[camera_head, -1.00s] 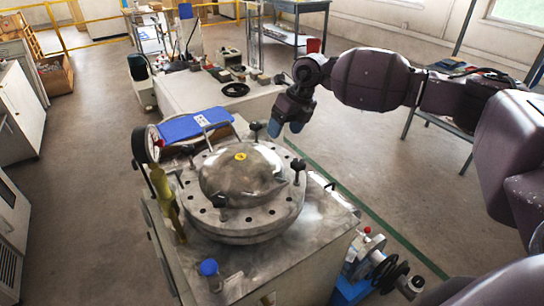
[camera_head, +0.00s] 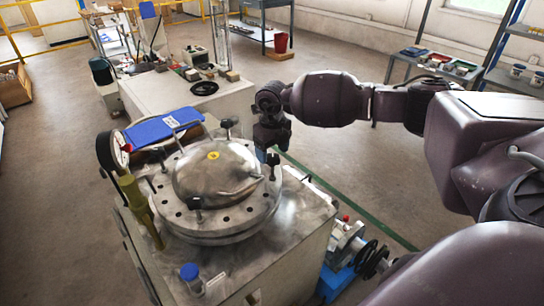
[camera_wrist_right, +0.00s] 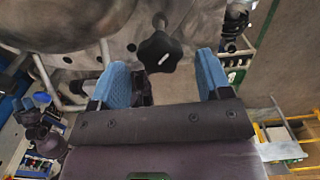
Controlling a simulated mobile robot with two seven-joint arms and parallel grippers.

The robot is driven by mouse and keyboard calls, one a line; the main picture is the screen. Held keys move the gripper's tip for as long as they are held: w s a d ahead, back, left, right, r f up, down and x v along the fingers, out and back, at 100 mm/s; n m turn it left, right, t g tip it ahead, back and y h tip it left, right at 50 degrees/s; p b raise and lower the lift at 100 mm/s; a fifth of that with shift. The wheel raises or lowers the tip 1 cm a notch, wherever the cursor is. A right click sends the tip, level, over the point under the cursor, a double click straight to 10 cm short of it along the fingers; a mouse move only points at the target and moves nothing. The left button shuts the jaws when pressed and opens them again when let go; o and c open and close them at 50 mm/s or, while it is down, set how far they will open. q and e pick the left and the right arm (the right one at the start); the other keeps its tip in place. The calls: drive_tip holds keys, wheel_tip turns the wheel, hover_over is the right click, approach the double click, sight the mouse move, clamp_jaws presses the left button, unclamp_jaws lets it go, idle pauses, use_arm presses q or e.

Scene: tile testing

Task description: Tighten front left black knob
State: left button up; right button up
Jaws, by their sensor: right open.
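The round metal lid (camera_head: 215,176) with a yellow mark sits bolted on the bench unit, with several black knobs around its rim. Another black knob (camera_head: 272,160) is at the lid's right edge. My right gripper (camera_head: 267,152) hangs just behind and above that right knob. In the right wrist view, a star-shaped black knob (camera_wrist_right: 159,52) shows between and slightly ahead of the open blue fingertips (camera_wrist_right: 161,66), with gaps on both sides.
A pressure gauge (camera_head: 113,150) and yellow-green handle (camera_head: 140,208) stand left of the lid. A blue clipboard-like item (camera_head: 163,128) lies behind it. Open floor (camera_head: 350,185) lies to the right.

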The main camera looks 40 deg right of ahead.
sight(273, 168)
drive_tip(key=shift+f, duration=1.1)
drive_tip(key=shift+c, duration=0.3)
